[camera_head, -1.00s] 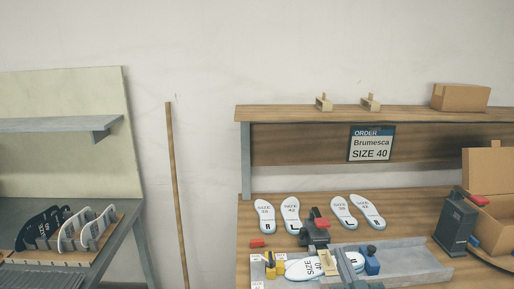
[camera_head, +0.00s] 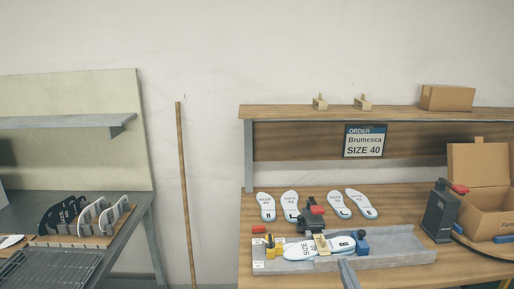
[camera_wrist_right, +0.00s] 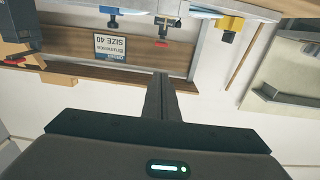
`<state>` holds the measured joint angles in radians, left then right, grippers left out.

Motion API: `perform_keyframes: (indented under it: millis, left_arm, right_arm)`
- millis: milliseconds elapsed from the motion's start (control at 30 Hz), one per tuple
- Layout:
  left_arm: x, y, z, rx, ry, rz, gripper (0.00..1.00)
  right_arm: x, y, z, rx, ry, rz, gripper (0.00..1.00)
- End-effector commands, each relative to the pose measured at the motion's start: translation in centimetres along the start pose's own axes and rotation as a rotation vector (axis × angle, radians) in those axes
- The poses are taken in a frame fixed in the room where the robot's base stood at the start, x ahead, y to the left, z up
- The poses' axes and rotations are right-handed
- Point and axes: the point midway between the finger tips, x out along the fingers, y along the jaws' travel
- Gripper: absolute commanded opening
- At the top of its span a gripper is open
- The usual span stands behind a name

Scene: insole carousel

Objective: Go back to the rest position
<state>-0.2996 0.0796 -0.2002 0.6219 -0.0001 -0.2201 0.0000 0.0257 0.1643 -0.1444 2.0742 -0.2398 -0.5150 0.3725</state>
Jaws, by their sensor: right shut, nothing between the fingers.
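My right gripper (camera_head: 346,266) shows at the bottom of the head view, in front of the grey fixture tray (camera_head: 405,246). In the right wrist view its fingers (camera_wrist_right: 161,84) are together with nothing between them. White insoles (camera_head: 300,250) lie in the tray beside yellow, red and blue clamp parts. Several more insoles (camera_head: 290,205) lie on the wooden bench behind the tray. My left gripper is not in view.
An order sign (camera_head: 364,141) reading Brumesca SIZE 40 hangs under the shelf. An open carton (camera_head: 478,208) and a dark device (camera_head: 438,214) stand at right. A rack of insoles (camera_head: 85,238) stands on the left table. A gap of floor separates table and bench.

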Motion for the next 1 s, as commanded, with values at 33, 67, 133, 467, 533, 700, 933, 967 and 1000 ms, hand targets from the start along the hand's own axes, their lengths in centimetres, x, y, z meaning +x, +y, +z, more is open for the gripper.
perform_keyframes:
  millis: [33, 67, 133, 467, 533, 700, 933, 967, 1000]
  left_arm:
    - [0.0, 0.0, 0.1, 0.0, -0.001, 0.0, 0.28]
    - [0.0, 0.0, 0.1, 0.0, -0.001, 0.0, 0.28]
    - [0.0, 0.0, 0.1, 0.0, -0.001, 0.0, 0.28]
    - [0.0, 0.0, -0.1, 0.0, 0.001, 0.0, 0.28]
    - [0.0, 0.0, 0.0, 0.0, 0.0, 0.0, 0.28]
    - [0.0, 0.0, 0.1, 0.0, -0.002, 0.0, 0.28]
    - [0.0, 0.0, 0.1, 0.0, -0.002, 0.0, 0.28]
    - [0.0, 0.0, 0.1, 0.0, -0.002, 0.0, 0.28]
    - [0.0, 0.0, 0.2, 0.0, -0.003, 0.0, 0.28]
  right_arm:
    - [-0.4, 0.0, 0.6, 0.0, -0.017, 0.003, 0.0]
    - [-0.6, 0.1, 0.9, -0.001, -0.03, 0.005, 0.0]
    - [-1.2, 0.1, 1.7, -0.002, -0.056, 0.01, 0.0]
    - [-6.0, 0.4, 7.7, -0.015, -0.269, 0.036, 0.0]
    - [-7.7, 0.4, 9.4, -0.02, -0.335, 0.039, 0.0]
    - [-14.1, 0.2, 14.6, -0.037, -0.558, 0.039, 0.0]
    - [-25.3, -0.5, 20.2, -0.073, -0.894, 0.0, 0.0]
    - [-26.4, -0.6, 20.6, -0.076, -0.926, -0.005, 0.0]
    - [-27.7, -0.7, 21.0, -0.08, -0.961, -0.012, 0.0]
